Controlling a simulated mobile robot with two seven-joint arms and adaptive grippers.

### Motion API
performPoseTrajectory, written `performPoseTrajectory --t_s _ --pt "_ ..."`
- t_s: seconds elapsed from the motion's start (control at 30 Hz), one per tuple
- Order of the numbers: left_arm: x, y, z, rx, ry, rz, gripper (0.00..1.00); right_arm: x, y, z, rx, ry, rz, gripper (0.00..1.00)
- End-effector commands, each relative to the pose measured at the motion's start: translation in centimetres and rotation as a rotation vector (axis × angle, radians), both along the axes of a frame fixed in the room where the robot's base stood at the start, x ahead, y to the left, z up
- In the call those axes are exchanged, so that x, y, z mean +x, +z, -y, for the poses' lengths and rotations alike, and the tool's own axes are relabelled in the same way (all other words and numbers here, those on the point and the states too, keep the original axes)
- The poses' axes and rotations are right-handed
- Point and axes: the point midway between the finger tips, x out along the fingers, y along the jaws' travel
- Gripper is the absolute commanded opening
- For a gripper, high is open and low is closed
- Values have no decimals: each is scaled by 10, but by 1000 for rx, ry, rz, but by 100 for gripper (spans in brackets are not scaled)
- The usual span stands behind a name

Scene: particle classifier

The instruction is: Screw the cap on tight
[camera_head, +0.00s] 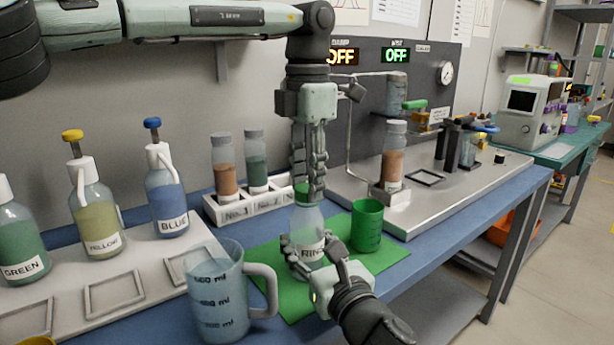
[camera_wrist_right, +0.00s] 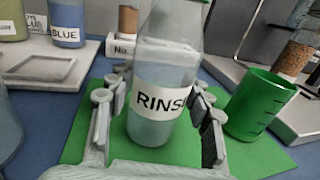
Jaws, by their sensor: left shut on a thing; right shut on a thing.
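The clear bottle labelled RINSE (camera_head: 308,218) stands upright on the green mat (camera_head: 262,262). It also shows in the right wrist view (camera_wrist_right: 152,135), where its top runs out of the frame. My left gripper (camera_head: 310,185) points straight down from above and is shut on the green cap (camera_head: 302,196) at the bottle's top. Its fingers hide much of the cap, so I cannot tell how far it is screwed down. My right gripper (camera_head: 309,250) is shut around the bottle's lower body, with a finger on each side of the label.
A green cup (camera_head: 367,226) stands close right of the bottle, and a clear measuring jug (camera_head: 218,295) stands at front left. Behind is a white rack (camera_head: 237,206) with two vials. A metal apparatus tray (camera_head: 450,190) lies to the right; dispenser bottles stand left.

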Motion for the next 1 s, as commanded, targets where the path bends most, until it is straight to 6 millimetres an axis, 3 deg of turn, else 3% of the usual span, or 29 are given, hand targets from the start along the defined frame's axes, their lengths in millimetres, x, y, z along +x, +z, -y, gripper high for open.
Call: performPoseTrajectory --t_s 0.8,1.0 --pt "-1 -1 0 -4 -2118 -3 23 0 -1 0 -1 0 -2 0" --pt "-1 -1 0 -2 -2561 -5 23 0 -1 0 -1 -1 -2 0"
